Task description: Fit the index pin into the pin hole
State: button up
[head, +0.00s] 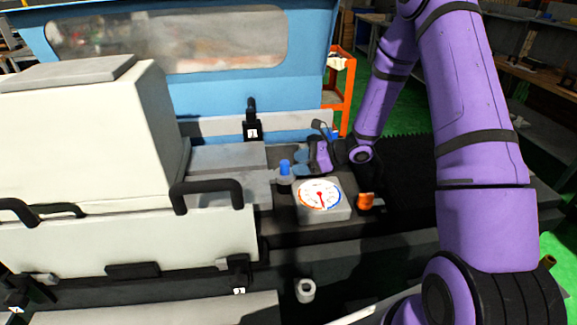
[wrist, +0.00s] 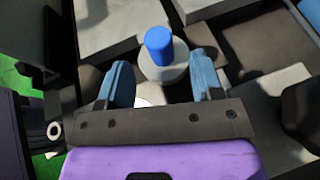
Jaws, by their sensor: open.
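A blue upright cylinder (head: 285,167), which looks like the index pin, stands in a round grey collar (head: 285,179) on the machine bed. In the wrist view the blue cylinder (wrist: 159,45) rises from the grey collar (wrist: 163,70). My gripper (head: 298,163) is just right of it in the head view. In the wrist view my gripper (wrist: 161,68) is open and empty, its two blue fingers apart on either side of the collar's near side. No clear pin hole shows; I cannot tell whether the collar surrounds it.
A dial gauge (head: 320,196) and an orange knob (head: 366,202) sit close to my gripper. A grey guard with a black handle (head: 208,192) stands to the left. A black clamp numbered 1 (head: 252,122) is behind. A small grey cylinder (head: 305,290) is at the front.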

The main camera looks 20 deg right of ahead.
jog(key=v, duration=0.5)
jog(key=shift+s+d+r, duration=0.15)
jog(key=shift+d, duration=0.15)
jog(key=s+a+r+n+g+h, duration=0.25)
jog(key=s+r+n, duration=0.35)
jog(key=r, duration=0.3)
jog(key=s+a+r+n+g+h, duration=0.1)
jog(key=s+a+r+n+g, duration=0.25)
jog(key=s+r+n, duration=0.45)
jog(key=s+d+r+n+t+h, duration=0.2)
jog(key=s+r+n+h, duration=0.2)
jog(key=s+r, duration=0.2)
jog(key=s+d+r+n+t+h, duration=0.2)
jog(key=s+r, duration=0.5)
jog(key=s, duration=0.4)
jog(key=n+t+h, duration=0.1)
jog(key=n+h, duration=0.1)
jog(key=n, duration=0.1)
jog(key=shift+s, duration=0.3)
jog(key=shift+f+h, duration=0.1)
jog(key=shift+h, duration=0.15)
